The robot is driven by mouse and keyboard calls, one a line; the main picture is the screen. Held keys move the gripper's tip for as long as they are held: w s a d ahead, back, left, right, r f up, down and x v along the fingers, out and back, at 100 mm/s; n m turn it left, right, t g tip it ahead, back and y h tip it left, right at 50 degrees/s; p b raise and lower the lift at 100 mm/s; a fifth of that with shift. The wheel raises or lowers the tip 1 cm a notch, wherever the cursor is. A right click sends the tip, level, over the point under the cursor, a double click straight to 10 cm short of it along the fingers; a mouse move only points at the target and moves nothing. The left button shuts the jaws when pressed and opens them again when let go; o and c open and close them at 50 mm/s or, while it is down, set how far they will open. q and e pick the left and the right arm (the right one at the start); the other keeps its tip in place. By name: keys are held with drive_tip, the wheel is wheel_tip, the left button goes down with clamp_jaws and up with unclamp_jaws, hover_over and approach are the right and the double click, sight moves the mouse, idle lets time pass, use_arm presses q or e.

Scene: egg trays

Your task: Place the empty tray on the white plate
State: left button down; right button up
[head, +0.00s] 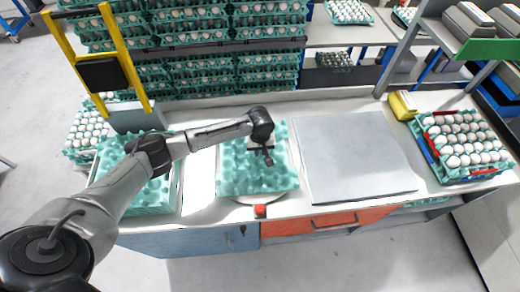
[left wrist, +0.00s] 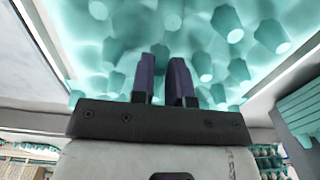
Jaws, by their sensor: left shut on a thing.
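The empty tray (head: 235,172), a teal bumpy egg tray, is over the white plate on the counter in the head view. Only a thin front rim of the white plate (head: 250,200) shows below the tray's edge; the rest is hidden. My left gripper (head: 266,158) is over the tray's middle, shut on it. In the left wrist view the two dark fingers (left wrist: 167,82) are close together against the tray's teal cones (left wrist: 228,24). I cannot tell whether the tray touches the plate. My right gripper is not in view.
A stack of empty teal trays (head: 150,196) stands at the left. A flat grey panel (head: 355,155) lies to the right of the plate. A tray of eggs (head: 465,140) and a yellow device (head: 403,105) are further right. A red button (head: 260,211) is at the counter's front edge.

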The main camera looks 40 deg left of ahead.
use_arm(q)
drive_tip(key=c, duration=1.1)
unclamp_jaws()
